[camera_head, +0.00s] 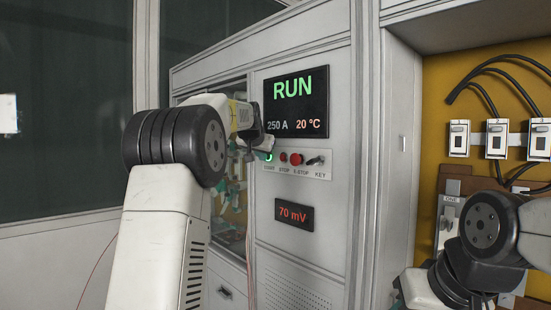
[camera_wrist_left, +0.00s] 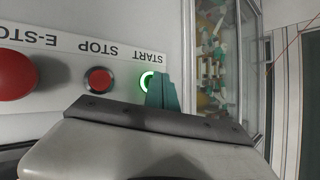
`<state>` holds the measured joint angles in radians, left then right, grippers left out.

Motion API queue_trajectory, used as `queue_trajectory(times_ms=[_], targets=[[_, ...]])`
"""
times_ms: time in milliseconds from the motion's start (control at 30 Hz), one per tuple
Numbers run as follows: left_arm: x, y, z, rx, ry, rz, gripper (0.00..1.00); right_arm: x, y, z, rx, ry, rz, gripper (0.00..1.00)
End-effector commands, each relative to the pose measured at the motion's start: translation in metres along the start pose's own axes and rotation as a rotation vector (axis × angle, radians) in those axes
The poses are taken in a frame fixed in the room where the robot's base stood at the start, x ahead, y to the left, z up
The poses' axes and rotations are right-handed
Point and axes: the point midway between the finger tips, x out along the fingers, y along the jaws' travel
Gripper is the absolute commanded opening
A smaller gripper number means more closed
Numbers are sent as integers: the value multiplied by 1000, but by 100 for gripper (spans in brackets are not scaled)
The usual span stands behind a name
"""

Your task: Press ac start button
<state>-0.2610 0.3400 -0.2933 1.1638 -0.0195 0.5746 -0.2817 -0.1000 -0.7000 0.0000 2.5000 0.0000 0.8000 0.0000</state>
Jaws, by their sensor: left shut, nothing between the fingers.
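The START button (camera_head: 268,157) is a green-lit ring at the left end of the white label strip on the cabinet front. In the left wrist view the START button (camera_wrist_left: 146,80) glows green, partly covered by the teal fingertips of my left gripper (camera_wrist_left: 163,92). My left gripper (camera_head: 261,141) is shut and empty, right at the button in the head view. I cannot tell whether the tips touch it. My right arm shows at the lower right, but its fingers do not show clearly.
Beside START are a red STOP button (camera_wrist_left: 98,80), a larger red E-STOP (camera_wrist_left: 15,76) and a key switch (camera_head: 315,161). The display (camera_head: 296,102) reads RUN, 250 A, 20 °C; a lower one (camera_head: 294,214) reads 70 mV. A yellow panel (camera_head: 435,120) with cables stands right.

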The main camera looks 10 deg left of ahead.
Motion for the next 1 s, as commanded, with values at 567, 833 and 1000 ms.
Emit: queue_trajectory(times_ms=[567,833,1000], targets=[[-1,0,0,0,1,1,0,0,0,0,0,0,0,36],[-10,-7,7,0,1,0,0,0,0,0,0,0,0,36],[-10,-7,8,0,0,0,0,0,0,0,0,0,0,36]])
